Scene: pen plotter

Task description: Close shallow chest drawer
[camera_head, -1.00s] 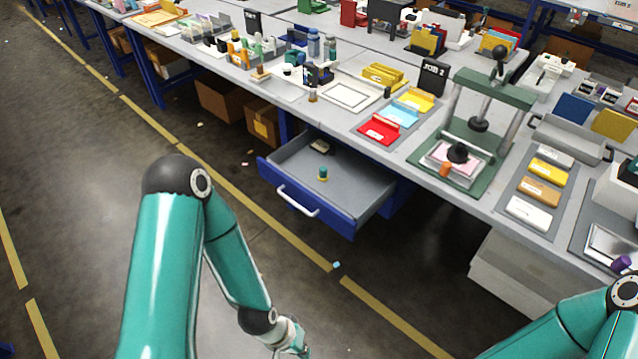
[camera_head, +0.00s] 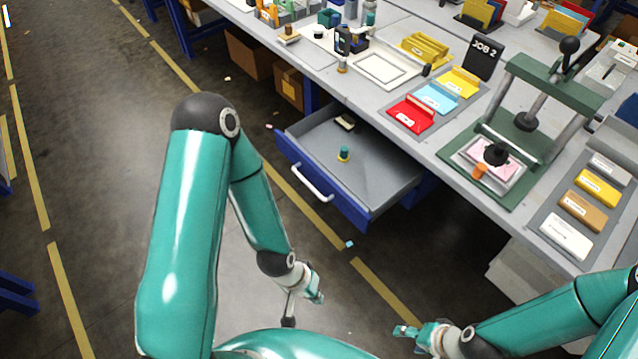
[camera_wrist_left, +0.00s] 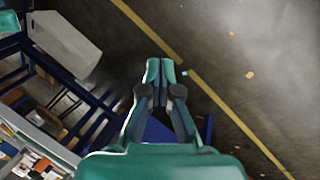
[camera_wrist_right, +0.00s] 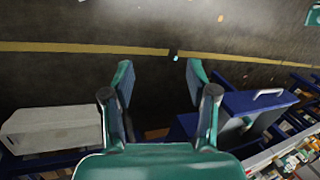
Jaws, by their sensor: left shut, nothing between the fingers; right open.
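The shallow chest drawer (camera_head: 360,190) stands pulled out from under the workbench, blue outside and grey inside. Its white handle (camera_head: 312,183) is on the blue front. A small teal and yellow item (camera_head: 343,154) and a dark item near the back lie inside. My left gripper (camera_head: 316,297) is in front of the drawer, apart from it; in the left wrist view its fingers (camera_wrist_left: 160,70) are shut and empty. My right gripper (camera_head: 405,331) is lower right of the drawer; in the right wrist view its fingers (camera_wrist_right: 160,85) are open and empty, with the drawer front (camera_wrist_right: 255,103) to their right.
The workbench (camera_head: 450,165) above the drawer carries a green press (camera_head: 520,130), coloured trays and a JOB 2 sign (camera_head: 482,57). Cardboard boxes (camera_head: 250,55) stand under the bench at left. The floor in front is clear, with yellow lines and small scraps.

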